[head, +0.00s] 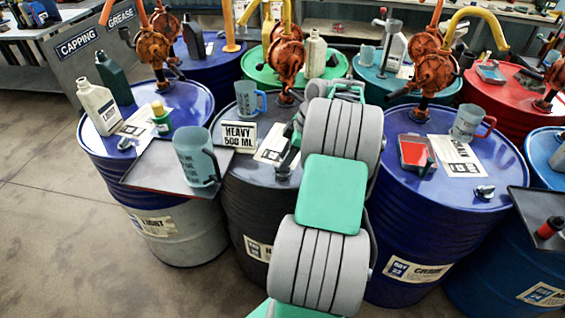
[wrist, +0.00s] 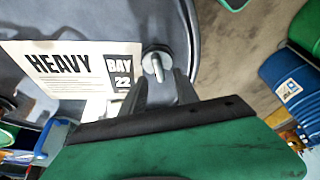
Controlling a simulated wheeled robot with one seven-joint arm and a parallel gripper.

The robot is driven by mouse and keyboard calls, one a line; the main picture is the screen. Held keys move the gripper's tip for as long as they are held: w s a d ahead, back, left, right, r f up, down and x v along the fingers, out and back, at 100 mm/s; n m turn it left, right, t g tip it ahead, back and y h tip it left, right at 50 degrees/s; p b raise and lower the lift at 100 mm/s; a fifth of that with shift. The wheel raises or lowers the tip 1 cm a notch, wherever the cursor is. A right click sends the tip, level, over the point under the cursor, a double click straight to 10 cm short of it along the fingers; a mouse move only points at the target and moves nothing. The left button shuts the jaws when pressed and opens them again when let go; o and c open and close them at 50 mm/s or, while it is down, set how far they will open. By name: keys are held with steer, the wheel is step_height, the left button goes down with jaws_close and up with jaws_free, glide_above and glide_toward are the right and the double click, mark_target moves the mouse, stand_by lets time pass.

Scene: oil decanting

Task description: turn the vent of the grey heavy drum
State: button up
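The grey heavy drum (head: 250,200) stands in the middle of the front row in the head view. Its grey lid (wrist: 100,22) fills the upper left of the wrist view, with a white HEAVY label (wrist: 60,68) on it. The vent (wrist: 157,62) is a small metal cap with a handle near the lid's rim; in the head view it shows small beside my fingers (head: 284,172). My gripper (wrist: 160,82) is over the lid with its two dark fingertips apart, one on each side of the vent's handle. I cannot tell whether they touch it.
A tray (head: 160,178) with a large jug (head: 197,158) juts out at the drum's left. A HEAVY 500 ML sign (head: 238,136), a blue-handled jug (head: 248,100) and an orange pump (head: 286,58) stand toward the lid's back. Blue drums flank it closely.

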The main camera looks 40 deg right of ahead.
steer(key=shift+x, duration=1.35)
steer(key=shift+c, duration=0.6)
jaws_close()
